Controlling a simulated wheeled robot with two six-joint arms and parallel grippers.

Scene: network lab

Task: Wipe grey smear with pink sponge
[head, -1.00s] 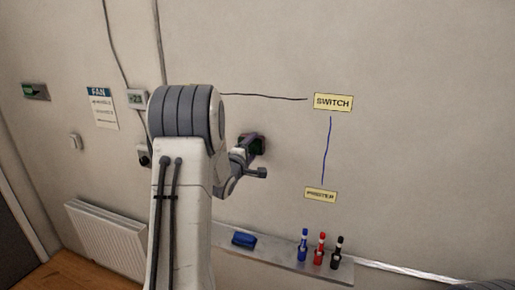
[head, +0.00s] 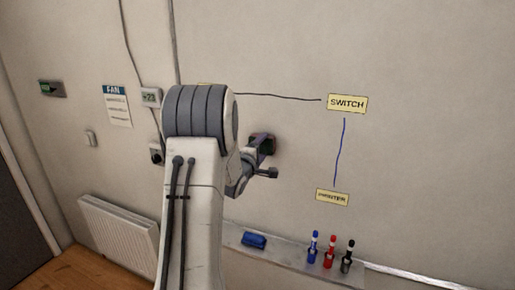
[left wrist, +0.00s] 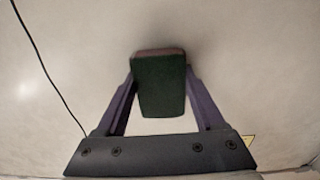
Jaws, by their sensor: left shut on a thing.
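My left gripper (head: 263,146) is up against or close to the whiteboard wall, left of the SWITCH label. In the left wrist view my left gripper (left wrist: 160,88) has its purple fingers shut on a block with a dark green face and a dull pinkish-brown edge, which I take as the sponge (left wrist: 160,86). I cannot tell whether the sponge touches the wall. I cannot make out the grey smear in either view; my arm and the sponge cover part of the wall. My right gripper is not in view.
A ledge (head: 290,262) below holds a blue eraser (head: 254,240) and blue, red and black markers. The SWITCH label (head: 347,104) and PRINTER label (head: 332,197) are joined by a blue line. A radiator (head: 120,232) stands lower left. The wall right of the labels is clear.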

